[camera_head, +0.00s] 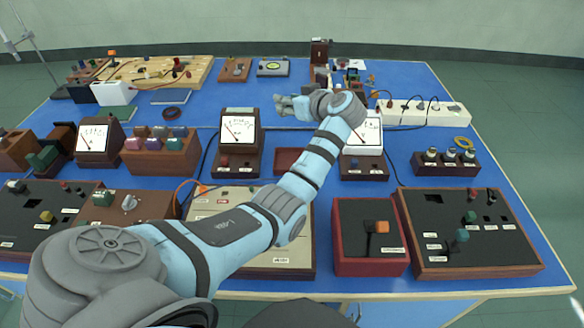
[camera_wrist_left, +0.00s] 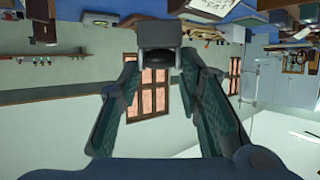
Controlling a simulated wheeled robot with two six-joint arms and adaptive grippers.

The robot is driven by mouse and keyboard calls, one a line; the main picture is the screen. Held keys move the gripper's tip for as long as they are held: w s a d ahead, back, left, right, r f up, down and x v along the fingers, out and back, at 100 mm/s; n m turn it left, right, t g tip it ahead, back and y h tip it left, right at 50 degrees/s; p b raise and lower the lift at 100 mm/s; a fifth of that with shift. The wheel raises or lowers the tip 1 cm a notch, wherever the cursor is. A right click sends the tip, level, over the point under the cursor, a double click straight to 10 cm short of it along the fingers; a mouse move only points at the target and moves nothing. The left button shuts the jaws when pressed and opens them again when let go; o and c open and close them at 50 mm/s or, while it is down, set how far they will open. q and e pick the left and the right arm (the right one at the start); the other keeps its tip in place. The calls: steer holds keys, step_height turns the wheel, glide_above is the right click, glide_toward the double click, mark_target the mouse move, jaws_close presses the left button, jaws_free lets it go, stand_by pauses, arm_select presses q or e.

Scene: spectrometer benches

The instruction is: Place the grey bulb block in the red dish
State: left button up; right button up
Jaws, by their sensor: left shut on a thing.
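My left arm reaches across the bench in the head view, with its left gripper (camera_head: 291,103) in the air beyond the red dish. In the left wrist view the left gripper (camera_wrist_left: 160,62) is shut on the grey bulb block (camera_wrist_left: 158,35), a small grey box with a dark round part, held at the fingertips. In the head view I cannot make out the block clearly at the gripper. My right gripper is not in view.
A meter (camera_head: 238,140) stands left of the dish and a white meter (camera_head: 365,145) right of it. In front are a beige panel (camera_head: 300,240) and a red box (camera_head: 370,236). Blue bench top (camera_head: 275,85) shows free behind the gripper.

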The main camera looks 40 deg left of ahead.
arm_select(q)
steer(key=d+r+n+g, duration=0.2)
steer(key=d+r, duration=0.1)
steer(key=b, duration=0.5)
glide_above(297, 154)
steer(key=s+d, duration=0.4)
steer(key=s, duration=0.1)
steer(key=shift+y, duration=0.3)
steer(key=f, duration=1.9)
steer(key=shift+w+a+f, duration=0.1)
steer(key=shift+a, duration=0.15)
steer(key=o, duration=1.1)
